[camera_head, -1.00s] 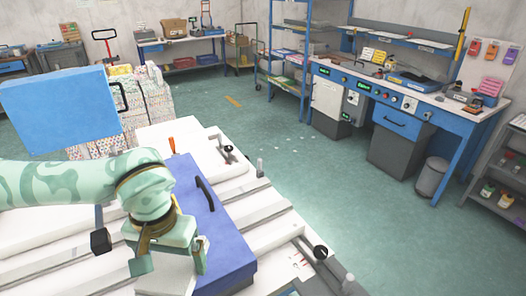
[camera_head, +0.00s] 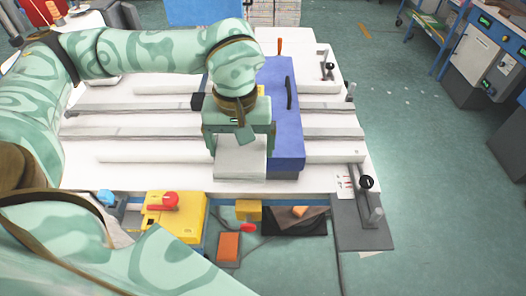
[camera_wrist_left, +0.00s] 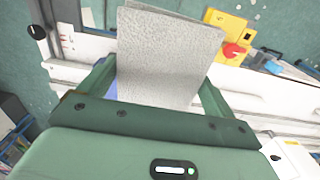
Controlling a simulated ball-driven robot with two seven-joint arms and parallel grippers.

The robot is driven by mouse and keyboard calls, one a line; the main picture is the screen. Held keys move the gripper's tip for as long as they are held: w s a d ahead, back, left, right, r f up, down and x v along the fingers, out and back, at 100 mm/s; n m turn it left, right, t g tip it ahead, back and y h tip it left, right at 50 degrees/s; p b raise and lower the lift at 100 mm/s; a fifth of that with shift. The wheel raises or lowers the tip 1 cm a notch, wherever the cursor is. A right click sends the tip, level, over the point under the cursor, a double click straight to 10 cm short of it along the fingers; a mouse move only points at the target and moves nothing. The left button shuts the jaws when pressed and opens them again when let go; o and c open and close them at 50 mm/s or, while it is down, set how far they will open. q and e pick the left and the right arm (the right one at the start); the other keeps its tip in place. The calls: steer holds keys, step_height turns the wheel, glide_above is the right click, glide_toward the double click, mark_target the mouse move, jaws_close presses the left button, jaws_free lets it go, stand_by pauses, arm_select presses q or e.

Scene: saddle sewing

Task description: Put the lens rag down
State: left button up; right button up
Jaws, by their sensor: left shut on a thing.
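The lens rag is a pale grey-white textured sheet (camera_head: 240,162), and it fills the middle of the left wrist view (camera_wrist_left: 165,55). My left gripper (camera_head: 241,143) is shut on it and points down over the white slatted table (camera_head: 130,170). In the left wrist view the rag stands out between the gripper's two fingers (camera_wrist_left: 157,85). In the head view the rag shows just left of the blue block's near end (camera_head: 288,150). I cannot tell whether the rag touches the table. My right gripper is not in view.
A grey bracket with a black knob (camera_head: 362,215) is at the right corner.

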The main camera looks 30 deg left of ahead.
arm_select(q)
steer(key=w+a+f, duration=0.1)
steer(key=w+f, duration=0.2)
steer(key=w, duration=0.1)
steer(key=w+a+f+b, duration=0.1)
steer(key=w+a+f, duration=0.1)
steer(key=w+f, duration=0.1)
steer(key=w+a+f, duration=0.1)
steer(key=w+f, duration=0.2)
steer(key=w, duration=0.2)
steer(key=shift+w+a+f+b, duration=0.2)
steer(key=shift+a+b, duration=0.05)
steer(key=shift+b, duration=0.05)
steer(key=shift+w+f, duration=0.15)
steer(key=shift+f, duration=0.05)
steer(key=shift+w+a+f+b, duration=0.15)
steer(key=shift+f+b, duration=0.15)
steer(key=shift+f, duration=1.35)
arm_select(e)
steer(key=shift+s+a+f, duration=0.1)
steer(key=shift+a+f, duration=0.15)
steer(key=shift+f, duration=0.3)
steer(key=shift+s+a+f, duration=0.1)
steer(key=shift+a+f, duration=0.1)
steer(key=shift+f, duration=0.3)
arm_select(q)
steer(key=shift+f, duration=0.1)
steer(key=o, duration=0.6)
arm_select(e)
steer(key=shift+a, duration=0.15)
